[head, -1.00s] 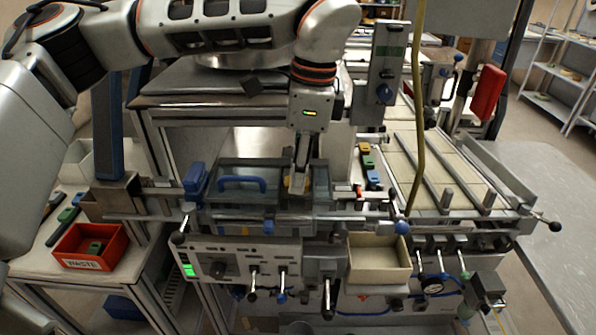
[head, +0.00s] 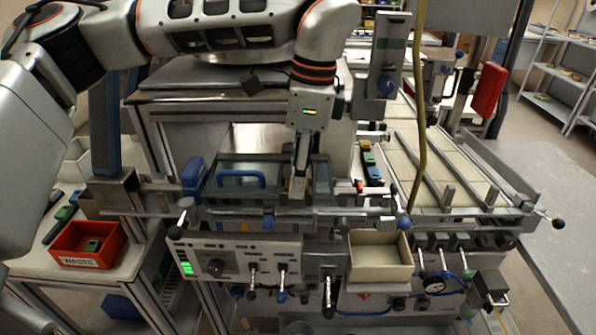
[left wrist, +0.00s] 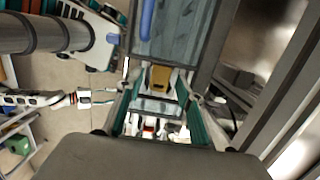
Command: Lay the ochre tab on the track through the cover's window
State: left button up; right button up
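The ochre tab (left wrist: 160,77) shows in the left wrist view between the fingertips of my left gripper (left wrist: 160,86), which looks shut on it. In the head view the left gripper (head: 298,184) points down into the window of the cover (head: 320,180), right of the cover's blue handle (head: 241,180). Only a sliver of ochre shows there beside the fingers. The track under the cover is mostly hidden, and I cannot tell whether the tab touches it.
A red waste bin (head: 88,245) stands on the left table. A cream tray (head: 379,257) is at the machine's front. A yellow hose (head: 421,120) hangs nearby. Rails and the window's edges enclose the gripper closely.

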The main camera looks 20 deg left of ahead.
pick_arm(q)
jog(key=shift+r, duration=0.1)
pick_arm(e)
jog(key=shift+d, duration=0.15)
pick_arm(q)
jog(key=shift+r+p, duration=0.45)
jog(key=shift+p, duration=0.3)
jog(key=shift+r+p, duration=0.35)
jog(key=shift+p, duration=0.1)
jog(key=shift+w+d+r+b, duration=0.15)
jog(key=shift+r+b, duration=0.35)
jog(key=shift+r, duration=0.45)
notch_tip(320, 180, up, 9)
jog(key=d, duration=0.1)
jog(key=shift+r, duration=0.2)
pick_arm(e)
jog(key=shift+s+d+f, duration=0.1)
jog(key=shift+s+d, duration=0.15)
jog(key=shift+d, duration=0.2)
pick_arm(q)
jog(key=shift+w, duration=0.1)
pick_arm(e)
jog(key=shift+f, duration=0.1)
